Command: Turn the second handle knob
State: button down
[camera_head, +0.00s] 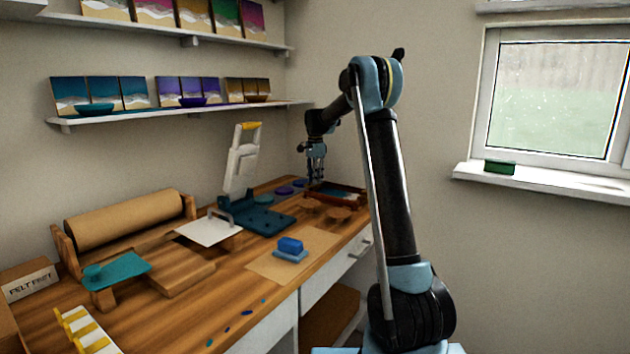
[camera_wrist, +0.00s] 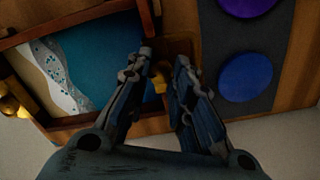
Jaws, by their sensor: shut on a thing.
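A red-brown wooden frame (camera_head: 353,188) with a blue, white and sand-coloured resin picture (camera_wrist: 92,58) in it lies at the far end of the workbench. A gold handle knob (camera_wrist: 15,106) shows at the left edge of the wrist view. A second gold knob (camera_wrist: 159,82) shows between my fingers, partly hidden by the left finger. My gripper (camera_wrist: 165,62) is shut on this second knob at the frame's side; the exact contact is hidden. In the head view my gripper (camera_head: 317,172) points down over the frame's left end.
Purple and blue discs (camera_wrist: 245,77) lie on a dark strip beside the frame. Round wooden pieces (camera_head: 338,214) stand just in front of it. A white lever press (camera_head: 241,165) with a blue base stands to the left. A blue block (camera_head: 290,244) lies on brown paper.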

jog(key=shift+m, duration=0.6)
jog(key=c, duration=1.4)
grip_release()
jog(key=shift+o, duration=0.2)
jog(key=shift+r, duration=0.15)
notch_tip(320, 180, up, 12)
jog(key=shift+f, duration=0.2)
jog(key=shift+w, duration=0.1)
